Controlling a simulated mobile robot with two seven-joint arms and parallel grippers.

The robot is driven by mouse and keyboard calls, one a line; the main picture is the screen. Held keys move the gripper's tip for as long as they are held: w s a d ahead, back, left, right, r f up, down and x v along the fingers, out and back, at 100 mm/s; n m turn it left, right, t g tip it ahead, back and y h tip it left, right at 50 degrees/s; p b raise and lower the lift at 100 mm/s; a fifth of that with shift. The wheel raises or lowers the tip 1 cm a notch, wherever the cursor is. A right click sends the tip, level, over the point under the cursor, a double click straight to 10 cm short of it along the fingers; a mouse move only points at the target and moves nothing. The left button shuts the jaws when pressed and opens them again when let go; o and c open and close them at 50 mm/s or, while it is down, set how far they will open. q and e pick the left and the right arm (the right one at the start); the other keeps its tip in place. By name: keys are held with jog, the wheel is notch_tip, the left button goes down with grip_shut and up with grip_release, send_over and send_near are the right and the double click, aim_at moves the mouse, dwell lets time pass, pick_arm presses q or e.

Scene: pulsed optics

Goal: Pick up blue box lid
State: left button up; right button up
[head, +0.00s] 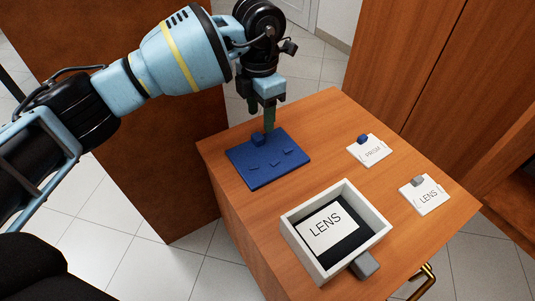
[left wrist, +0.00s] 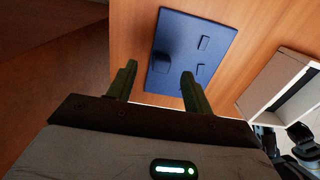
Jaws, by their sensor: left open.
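The blue box lid (head: 268,165) is a flat dark blue plate with a raised knob near its far edge and several small raised bars on top. It lies flat on the wooden table's left part. My left gripper (head: 268,128) points down above the lid's far edge, close to the knob. In the left wrist view my left gripper (left wrist: 158,88) is open with nothing between its fingers, and the lid (left wrist: 200,65) lies beyond the fingertips. I cannot tell whether the fingers touch the knob. My right gripper does not show.
An open white box (head: 373,200) with a black inside holds a card reading LENS (head: 326,227). A grey block (head: 365,265) is at its front side. Two white labelled plates (head: 366,150) (head: 424,196) lie at the right. A wooden cabinet stands behind. The tabletop (head: 320,115) is clear behind the lid.

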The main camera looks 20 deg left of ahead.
aim_at(260, 134)
pick_arm(q)
jog(key=shift+f, duration=0.1)
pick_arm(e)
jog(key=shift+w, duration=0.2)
pick_arm(q)
jog(key=shift+s+f, duration=0.1)
jog(key=shift+f, duration=0.25)
jog(key=f, duration=0.1)
jog(key=f+b, duration=0.1)
jog(key=f, duration=0.1)
jog(key=f+b, duration=0.1)
jog(key=shift+s+f, duration=0.2)
jog(key=shift+s, duration=0.05)
jog(key=shift+r, duration=0.1)
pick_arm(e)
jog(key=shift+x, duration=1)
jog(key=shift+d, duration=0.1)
pick_arm(q)
grip_shut()
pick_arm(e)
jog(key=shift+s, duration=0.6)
pick_arm(q)
jog(key=shift+r, duration=0.1)
